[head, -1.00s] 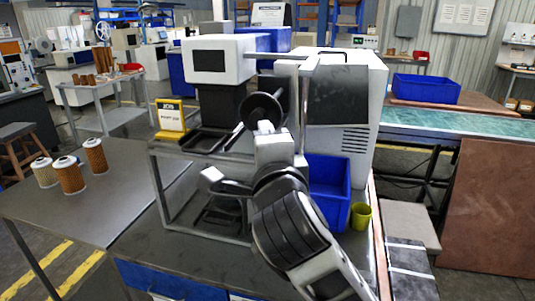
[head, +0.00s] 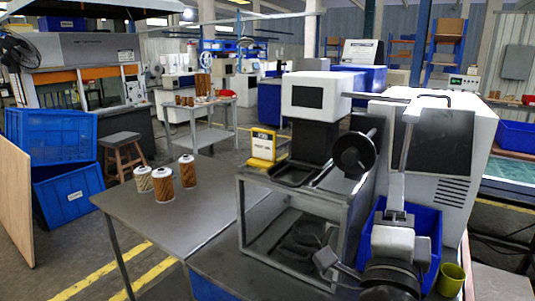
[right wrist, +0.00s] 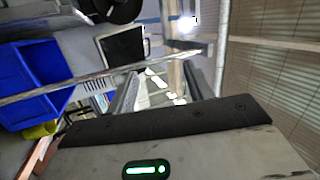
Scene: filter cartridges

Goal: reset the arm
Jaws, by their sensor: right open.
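My right gripper (head: 397,188) stands upright in front of the white machine (head: 470,150) and the blue bin (head: 427,225). In the right wrist view its two fingers (right wrist: 158,88) are apart with nothing between them. In the head view the fingers show nearly edge-on. Three filter cartridges stand upright on the grey table at the left: a pale one (head: 143,179), a brown one in front (head: 164,186) and another brown one (head: 187,172). They are well away from my right gripper. My left gripper is not in view.
A metal frame stand (head: 241,215) with a black wheel (head: 354,155) above it is left of my right arm. A yellow cup (head: 450,280) is to its right. The grey table (head: 210,210) is mostly clear.

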